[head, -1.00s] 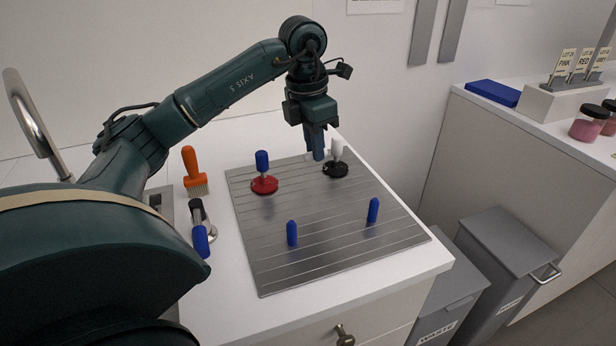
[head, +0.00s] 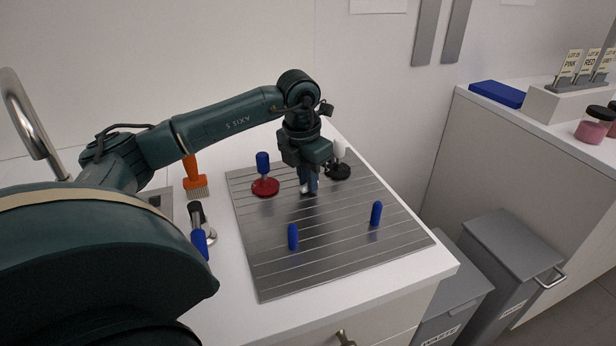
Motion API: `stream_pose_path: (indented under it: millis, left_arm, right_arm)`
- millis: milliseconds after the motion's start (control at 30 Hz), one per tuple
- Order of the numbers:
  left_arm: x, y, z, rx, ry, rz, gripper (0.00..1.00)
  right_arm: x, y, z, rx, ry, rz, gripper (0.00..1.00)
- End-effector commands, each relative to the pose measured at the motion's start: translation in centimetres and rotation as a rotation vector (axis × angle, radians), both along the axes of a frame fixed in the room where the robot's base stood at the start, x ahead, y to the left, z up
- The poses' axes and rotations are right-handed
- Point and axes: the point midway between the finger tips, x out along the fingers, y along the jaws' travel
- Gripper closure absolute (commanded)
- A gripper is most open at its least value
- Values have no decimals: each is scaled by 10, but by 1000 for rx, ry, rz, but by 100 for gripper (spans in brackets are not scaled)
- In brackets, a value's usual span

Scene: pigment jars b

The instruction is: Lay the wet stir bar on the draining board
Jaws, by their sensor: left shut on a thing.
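The draining board (head: 330,262) is a grey metal plate with grooves on the white counter. My left gripper (head: 310,184) is over its back half, pointing down, between a red-based stand and a black-based one. It is shut on a small pale piece, the stir bar (head: 304,187), which the fingers mostly hide. The fingertips are low, close to the board's surface. I cannot tell whether the bar touches the board. My right gripper is not in view.
On the board stand a red-based piece with a blue handle (head: 264,186), a black-based one with a white top (head: 338,171), and two blue pegs (head: 293,237) (head: 376,213).

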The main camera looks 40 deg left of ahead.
Motion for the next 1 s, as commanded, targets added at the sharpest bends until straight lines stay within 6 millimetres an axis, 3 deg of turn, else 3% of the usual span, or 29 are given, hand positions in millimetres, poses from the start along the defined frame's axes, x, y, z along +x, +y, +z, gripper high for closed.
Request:
stream_pose_path:
  millis: [333, 367, 600, 833, 1000]
  left_arm:
    - [0, 0, -5, 0, -1, 0, 100]
    - [0, 0, -3, 0, -2, 0, 84]
    - [0, 0, -3, 0, -1, 0, 64]
    - [0, 0, -2, 0, -1, 0, 64]
    - [0, 0, 12, -1, -4, -1, 64]
  right_arm:
    - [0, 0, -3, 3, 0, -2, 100]
    - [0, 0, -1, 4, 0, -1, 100]
    - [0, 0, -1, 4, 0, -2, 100]
    - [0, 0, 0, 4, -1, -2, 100]
    - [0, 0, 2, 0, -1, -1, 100]
